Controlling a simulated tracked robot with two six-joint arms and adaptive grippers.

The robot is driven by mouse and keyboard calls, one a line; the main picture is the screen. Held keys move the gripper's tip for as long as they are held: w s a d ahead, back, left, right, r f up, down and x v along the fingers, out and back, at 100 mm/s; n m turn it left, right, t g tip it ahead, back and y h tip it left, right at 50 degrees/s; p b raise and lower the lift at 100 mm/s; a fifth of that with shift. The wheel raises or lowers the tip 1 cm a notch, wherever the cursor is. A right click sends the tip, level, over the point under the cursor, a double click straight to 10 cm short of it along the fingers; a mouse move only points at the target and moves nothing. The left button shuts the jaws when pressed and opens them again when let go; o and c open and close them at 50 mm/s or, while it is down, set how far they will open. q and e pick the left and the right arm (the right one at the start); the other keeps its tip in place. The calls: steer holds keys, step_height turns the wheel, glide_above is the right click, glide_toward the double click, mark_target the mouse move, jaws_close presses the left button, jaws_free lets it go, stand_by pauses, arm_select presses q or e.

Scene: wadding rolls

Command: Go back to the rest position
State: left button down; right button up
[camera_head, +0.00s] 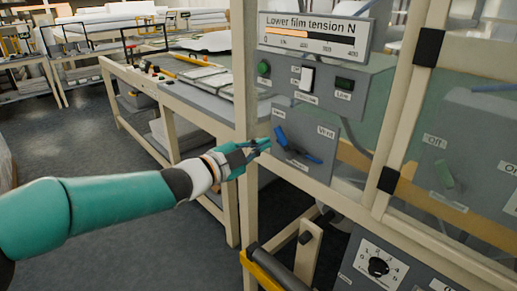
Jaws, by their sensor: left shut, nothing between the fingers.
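My left arm comes in from the left, teal with a white and black wrist. Its gripper (264,144) is shut and empty, in front of the machine's frame post. The fingertips are close to the blue lever (281,137) on a grey panel (318,150). I cannot tell whether they touch it. My right gripper is not in view.
A dial box (377,265) is low at right. A workbench (190,96) stands behind. Grey floor (85,140) is clear at left.

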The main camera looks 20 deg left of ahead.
arm_select(q)
steer(key=shift+s+a, duration=0.1)
steer(key=shift+s, duration=0.05)
steer(key=s+d+f+n+g+y+p, duration=0.1)
steer(key=s+f+n+g+p, duration=0.25)
steer(key=f, duration=1.15)
steer(key=s+d+f+n+g+y+p, duration=0.1)
steer(key=s+d+f+n+g+p, duration=0.2)
steer(key=f, duration=1.1)
steer(key=s+f+n+g+y, duration=0.1)
steer(key=s+f+n+g, duration=0.3)
steer(key=s, duration=0.8)
steer(key=s+f+n+g+y, duration=0.1)
steer(key=s+f+n+g, duration=0.3)
steer(key=s+f+n, duration=0.4)
steer(key=s+f, duration=0.3)
steer(key=s, duration=0.2)
steer(key=shift+a+f+y+p, duration=0.25)
steer(key=shift+a+y+p, duration=0.05)
steer(key=shift+a+p, duration=0.1)
